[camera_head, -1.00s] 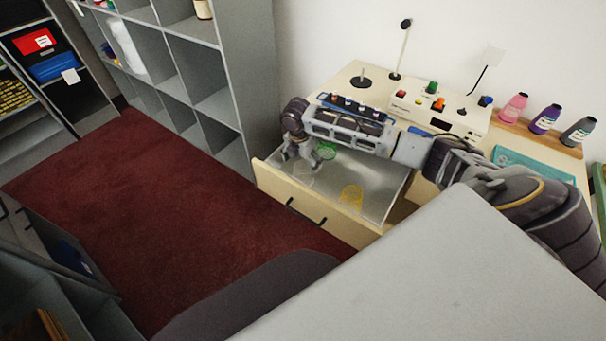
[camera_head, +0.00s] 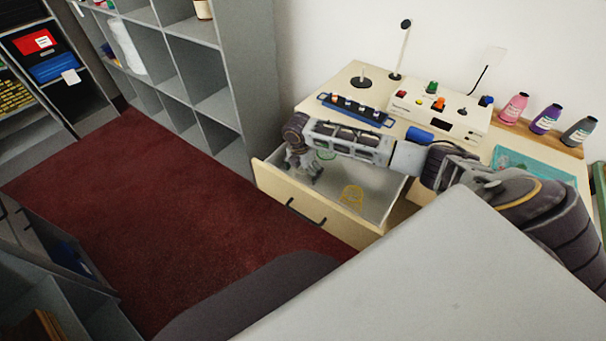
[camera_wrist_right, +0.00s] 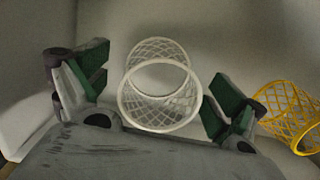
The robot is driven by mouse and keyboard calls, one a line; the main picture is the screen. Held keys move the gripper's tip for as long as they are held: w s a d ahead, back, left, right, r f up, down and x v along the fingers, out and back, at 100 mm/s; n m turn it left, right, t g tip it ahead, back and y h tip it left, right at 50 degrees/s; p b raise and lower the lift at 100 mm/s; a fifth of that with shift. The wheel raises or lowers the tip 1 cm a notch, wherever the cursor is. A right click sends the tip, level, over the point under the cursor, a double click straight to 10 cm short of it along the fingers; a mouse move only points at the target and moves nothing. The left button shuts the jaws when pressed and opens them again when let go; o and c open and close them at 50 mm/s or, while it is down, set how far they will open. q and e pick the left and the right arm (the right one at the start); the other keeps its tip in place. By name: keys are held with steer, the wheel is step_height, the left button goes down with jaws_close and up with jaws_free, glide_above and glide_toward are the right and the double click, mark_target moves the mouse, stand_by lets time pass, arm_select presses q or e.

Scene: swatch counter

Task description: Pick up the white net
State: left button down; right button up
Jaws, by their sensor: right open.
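The white net (camera_wrist_right: 160,112) is a round, open mesh basket inside the drawer (camera_head: 375,215). In the right wrist view it lies between the two green-padded fingers of my right gripper (camera_wrist_right: 155,90), with gaps on both sides. My right gripper (camera_head: 303,172) is open and reaches down into the left part of the drawer in the head view. There the white net cannot be made out behind the gripper. My left gripper is not in view.
A yellow net (camera_head: 352,197) lies to the right in the drawer and shows in the wrist view (camera_wrist_right: 290,112). A green net (camera_head: 325,154) is partly behind my arm. The counter (camera_head: 310,103) above holds a blue rack (camera_head: 355,109) and a control box (camera_head: 440,112).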

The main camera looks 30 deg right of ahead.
steer(key=shift+f, duration=0.8)
steer(key=shift+d+f, duration=0.1)
steer(key=shift+f, duration=0.05)
steer(key=shift+c, duration=2)
steer(key=c, duration=0.4)
steer(key=shift+r, duration=0.4)
steer(key=shift+w+r, duration=0.1)
steer(key=shift+r, duration=0.25)
arm_select(q)
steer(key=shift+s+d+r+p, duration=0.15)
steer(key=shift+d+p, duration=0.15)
steer(key=shift+p, duration=0.1)
arm_select(e)
step_height(320, 180, up, 9)
steer(key=shift+f, duration=0.2)
